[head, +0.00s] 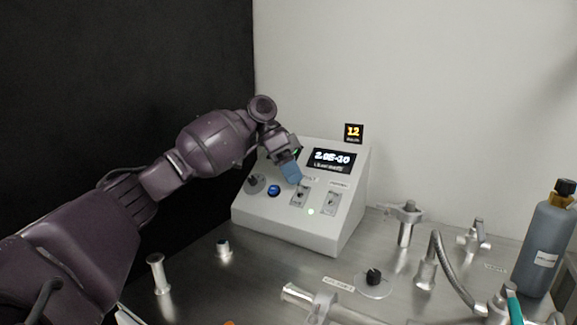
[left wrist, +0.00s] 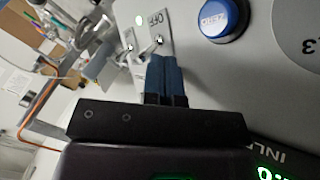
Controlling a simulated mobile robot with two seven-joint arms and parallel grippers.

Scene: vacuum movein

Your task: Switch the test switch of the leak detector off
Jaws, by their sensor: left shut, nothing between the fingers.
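The leak detector (head: 345,222) is a white box with a sloped panel at the back of the metal bench. Its panel has two toggle switches, a left one (head: 299,197) and a right one (head: 331,201); their small labels are too blurred to read in the head view. My left gripper (head: 292,174) is shut and empty, its blue fingertips just above the left switch. In the left wrist view the shut fingers (left wrist: 165,74) point at a toggle (left wrist: 159,41) on a plate marked OFF. I cannot tell whether they touch it, nor its exact position.
A blue button (head: 274,190) and a dark knob (head: 255,184) sit left of the switches; a green light (head: 310,211) is lit. A display (head: 332,160) glows above. Metal valves (head: 404,222), a hose (head: 440,262) and a grey bottle (head: 546,245) stand on the right.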

